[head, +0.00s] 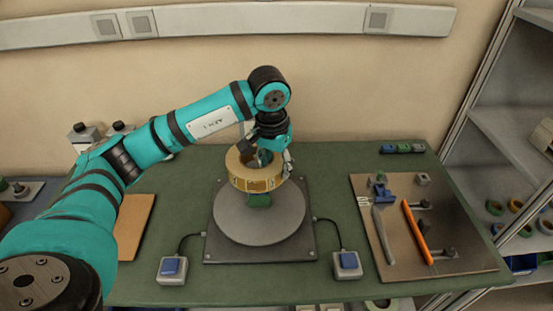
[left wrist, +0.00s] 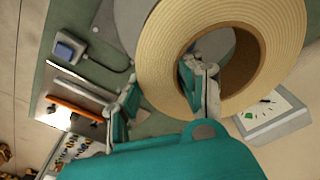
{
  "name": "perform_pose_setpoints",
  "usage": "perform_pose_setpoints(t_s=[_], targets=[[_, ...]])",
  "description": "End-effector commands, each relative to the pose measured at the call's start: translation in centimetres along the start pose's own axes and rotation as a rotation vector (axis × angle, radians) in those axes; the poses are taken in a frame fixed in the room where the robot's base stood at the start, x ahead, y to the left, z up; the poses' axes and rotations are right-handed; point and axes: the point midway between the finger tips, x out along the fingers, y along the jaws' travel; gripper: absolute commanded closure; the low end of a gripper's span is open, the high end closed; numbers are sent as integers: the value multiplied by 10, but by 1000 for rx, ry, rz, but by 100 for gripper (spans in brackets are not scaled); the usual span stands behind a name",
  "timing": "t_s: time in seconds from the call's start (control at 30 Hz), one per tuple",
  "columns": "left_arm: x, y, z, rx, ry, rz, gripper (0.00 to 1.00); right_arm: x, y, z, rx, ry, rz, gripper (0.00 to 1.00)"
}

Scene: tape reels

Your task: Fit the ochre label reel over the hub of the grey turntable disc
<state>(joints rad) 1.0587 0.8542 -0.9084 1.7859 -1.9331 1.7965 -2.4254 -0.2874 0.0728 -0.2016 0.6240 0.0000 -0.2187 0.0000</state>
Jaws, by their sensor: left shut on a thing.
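The ochre label reel (head: 241,180) is held roughly level above the grey turntable disc (head: 260,229). My left gripper (head: 277,162) is shut on the reel's ring wall at its right side, one finger inside the hole and one outside. The left wrist view shows the reel (left wrist: 270,45) large, with a finger in its hole. The green hub (head: 259,201) shows just below the reel's front edge; its upper part is hidden by the reel. The reel appears apart from the disc; the exact height is hard to tell. My right gripper is out of view.
The disc sits on a dark square plate (head: 224,250) on the green table. Two blue-button boxes (head: 172,268) (head: 347,264) are wired to it. A brown board (head: 470,255) with an orange-handled tool (head: 416,232) lies at the right. Shelves stand beyond the table's right edge.

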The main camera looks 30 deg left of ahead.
Motion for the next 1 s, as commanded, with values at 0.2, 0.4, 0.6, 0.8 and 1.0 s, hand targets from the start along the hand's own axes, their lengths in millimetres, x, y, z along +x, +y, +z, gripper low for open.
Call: perform_pose_setpoints(t_s=[0.2, 0.4, 0.6, 0.8, 1.0], targets=[[10, 0, 1, 1, 3, 0, 100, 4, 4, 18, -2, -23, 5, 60], [25, 0, 3, 0, 1, 1, 100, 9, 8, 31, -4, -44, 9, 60], [43, 0, 5, 0, 3, 0, 100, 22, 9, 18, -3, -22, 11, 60], [58, 0, 6, 0, 4, 1, 100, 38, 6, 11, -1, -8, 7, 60], [72, 0, 8, 0, 3, 0, 100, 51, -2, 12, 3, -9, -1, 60]])
